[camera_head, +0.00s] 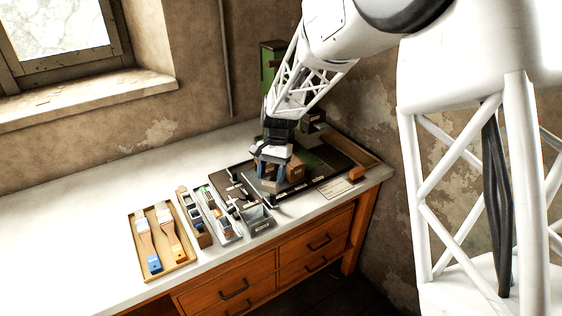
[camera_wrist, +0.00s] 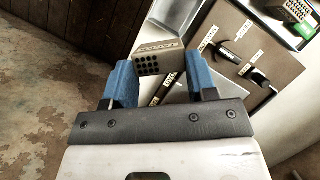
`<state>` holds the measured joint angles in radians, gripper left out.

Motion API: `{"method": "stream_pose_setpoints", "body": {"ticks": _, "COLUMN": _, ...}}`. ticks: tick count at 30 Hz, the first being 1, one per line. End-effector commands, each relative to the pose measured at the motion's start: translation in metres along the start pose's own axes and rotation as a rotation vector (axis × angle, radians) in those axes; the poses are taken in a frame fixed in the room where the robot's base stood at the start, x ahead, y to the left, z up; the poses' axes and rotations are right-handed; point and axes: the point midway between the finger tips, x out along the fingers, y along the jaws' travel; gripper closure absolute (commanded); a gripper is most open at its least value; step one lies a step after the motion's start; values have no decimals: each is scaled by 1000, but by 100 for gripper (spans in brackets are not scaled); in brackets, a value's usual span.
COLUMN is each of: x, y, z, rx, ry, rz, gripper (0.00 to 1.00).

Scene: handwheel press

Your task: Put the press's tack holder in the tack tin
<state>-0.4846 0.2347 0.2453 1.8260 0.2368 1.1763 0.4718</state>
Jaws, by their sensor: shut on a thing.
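My gripper (camera_wrist: 162,82) shows two blue fingers in the wrist view, shut on a small brown block with rows of dark holes, which I take to be the tack holder (camera_wrist: 160,62). A grey open tin (camera_wrist: 175,22), which looks like the tack tin, lies just beyond the block in the wrist view. In the head view the tin (camera_head: 258,217) sits near the table's front edge, below and left of my gripper (camera_head: 272,178).
A dark board with labelled tools (camera_head: 232,187) lies left of my gripper. Narrow trays of small items (camera_head: 222,213) and a brush tray (camera_head: 161,241) stand further left. A green press column (camera_head: 269,62) rises behind. The table's left side is clear.

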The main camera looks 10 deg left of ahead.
Motion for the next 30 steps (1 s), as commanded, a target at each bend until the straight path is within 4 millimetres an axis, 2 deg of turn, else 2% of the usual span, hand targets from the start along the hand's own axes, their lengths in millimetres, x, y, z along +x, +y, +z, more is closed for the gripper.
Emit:
{"method": "stream_pose_setpoints", "body": {"ticks": 9, "x": 46, "y": -24, "z": 16, "rx": -486, "ry": -1, "rz": 203, "gripper": 71}}
{"method": "stream_pose_setpoints", "body": {"ticks": 15, "x": 66, "y": -33, "z": 23, "rx": -714, "ry": 0, "rz": 297, "gripper": 71}}
{"method": "stream_pose_setpoints", "body": {"ticks": 21, "x": 75, "y": -37, "z": 26, "rx": -817, "ry": 1, "rz": 339, "gripper": 71}}
{"method": "stream_pose_setpoints", "body": {"ticks": 30, "x": 76, "y": -37, "z": 26, "rx": -835, "ry": 2, "rz": 346, "gripper": 71}}
